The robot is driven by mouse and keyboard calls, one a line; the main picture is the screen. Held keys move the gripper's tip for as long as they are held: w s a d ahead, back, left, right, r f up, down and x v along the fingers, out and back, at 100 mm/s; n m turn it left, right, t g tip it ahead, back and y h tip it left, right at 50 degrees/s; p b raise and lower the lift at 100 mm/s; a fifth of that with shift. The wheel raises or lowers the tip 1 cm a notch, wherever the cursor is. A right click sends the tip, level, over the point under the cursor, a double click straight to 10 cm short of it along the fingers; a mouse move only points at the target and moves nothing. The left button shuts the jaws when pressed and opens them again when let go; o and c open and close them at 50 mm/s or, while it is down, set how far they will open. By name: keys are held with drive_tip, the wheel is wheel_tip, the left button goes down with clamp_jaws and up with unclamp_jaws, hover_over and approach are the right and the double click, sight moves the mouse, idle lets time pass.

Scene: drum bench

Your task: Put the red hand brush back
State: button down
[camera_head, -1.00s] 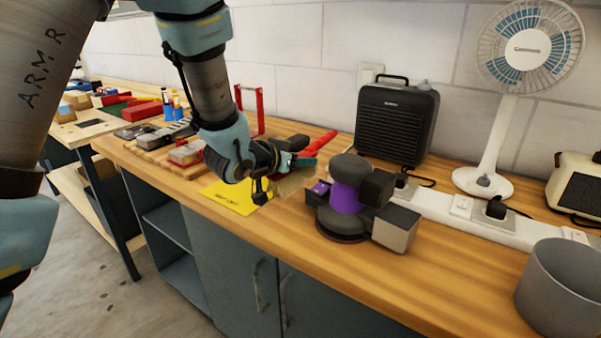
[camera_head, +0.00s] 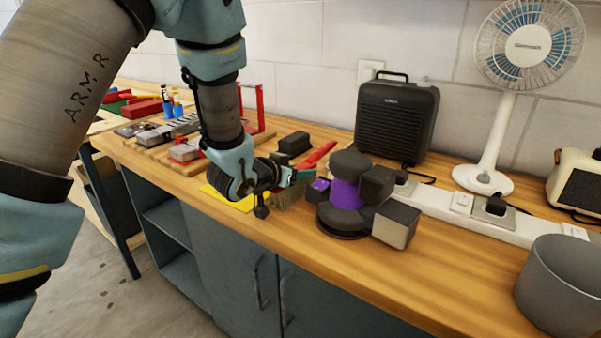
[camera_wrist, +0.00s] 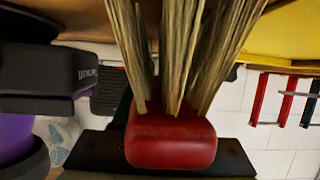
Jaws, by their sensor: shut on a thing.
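My gripper (camera_head: 289,177) is shut on the red hand brush. The brush's red handle (camera_head: 319,155) points up to the right, and its straw-coloured bristles (camera_head: 288,198) show beside the purple-and-grey machine. In the wrist view the red brush body (camera_wrist: 170,140) lies between the jaws, with bristles (camera_wrist: 180,50) spreading away. I cannot tell whether the bristles touch the bench.
The grey and purple machine (camera_head: 345,195) stands close to the right of the brush. A black heater (camera_head: 396,122), a fan (camera_head: 490,150), a power strip (camera_head: 440,208) and a grey pot (camera_head: 565,290) stand further right. A red frame (camera_head: 260,108) and a black block (camera_head: 294,143) are behind.

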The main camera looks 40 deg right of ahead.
drive_tip(key=shift+c, duration=2)
unclamp_jaws()
drive_tip(key=shift+s+a+f, duration=0.2)
drive_tip(key=shift+a+f, duration=0.05)
drive_tip(key=shift+f, duration=0.5)
drive_tip(key=shift+d+r+p, duration=0.1)
drive_tip(key=shift+r+p, duration=0.45)
drive_tip(key=shift+p, duration=0.05)
drive_tip(key=v, duration=0.4)
drive_tip(key=b+v, duration=0.1)
drive_tip(key=v, duration=0.3)
drive_tip(key=r+b+v, duration=0.1)
drive_tip(key=v, duration=0.3)
drive_tip(key=shift+w+d, duration=0.15)
drive_tip(key=shift+w, duration=0.05)
